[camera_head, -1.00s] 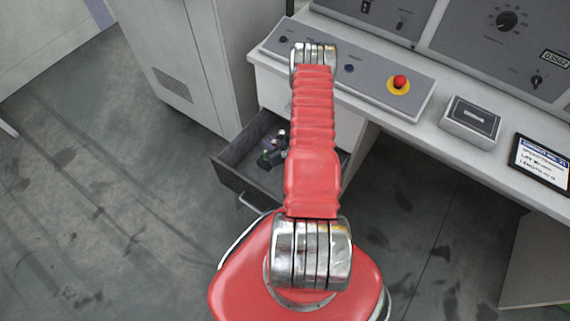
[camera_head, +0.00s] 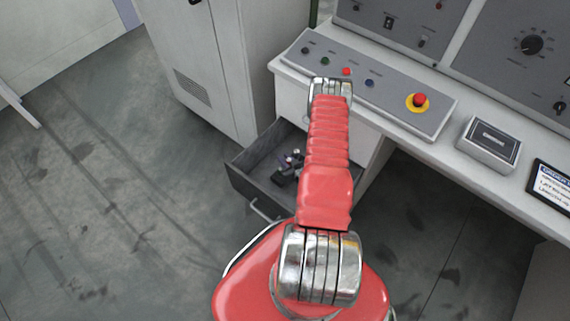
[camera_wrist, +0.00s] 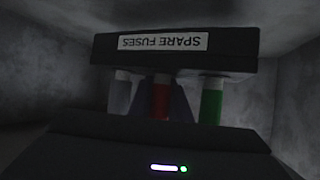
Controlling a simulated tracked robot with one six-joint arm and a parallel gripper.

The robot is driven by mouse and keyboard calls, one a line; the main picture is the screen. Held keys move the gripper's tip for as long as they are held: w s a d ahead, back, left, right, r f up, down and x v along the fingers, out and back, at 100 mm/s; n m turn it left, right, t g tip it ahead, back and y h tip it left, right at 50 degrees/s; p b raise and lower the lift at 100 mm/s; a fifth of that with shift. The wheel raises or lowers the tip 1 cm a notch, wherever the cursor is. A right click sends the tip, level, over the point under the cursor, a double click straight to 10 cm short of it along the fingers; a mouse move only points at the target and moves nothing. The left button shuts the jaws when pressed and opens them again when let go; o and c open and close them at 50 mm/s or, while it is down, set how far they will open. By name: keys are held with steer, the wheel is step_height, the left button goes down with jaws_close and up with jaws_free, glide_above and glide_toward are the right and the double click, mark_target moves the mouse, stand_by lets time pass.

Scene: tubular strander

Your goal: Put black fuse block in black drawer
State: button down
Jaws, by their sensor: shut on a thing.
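The black drawer (camera_head: 249,190) is pulled open under the desk in the head view. The black fuse block (camera_wrist: 235,48) fills the upper middle of the wrist view. Its "SPARE FUSES" label appears upside down, and white, red and green fuses show below it. My gripper (camera_wrist: 163,100) is shut on the fuse block, with its dark fingers beside the red fuse. In the head view my gripper and the block form a small dark cluster (camera_head: 287,172) inside the drawer, partly hidden by my arm. I cannot tell if the block touches the drawer bottom.
Grey drawer walls (camera_wrist: 293,100) surround the block closely in the wrist view. A grey cabinet (camera_head: 195,60) stands left of the drawer. Above is the desk with a control panel, a red emergency button (camera_head: 419,100) and a small grey box (camera_head: 489,145). Floor at left is clear.

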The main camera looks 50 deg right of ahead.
steer(key=shift+f, duration=1.65)
steer(key=c, duration=1.7)
jaws_free()
steer(key=shift+f, duration=0.1)
steer(key=shift+o, duration=0.2)
steer(key=v, duration=1.2)
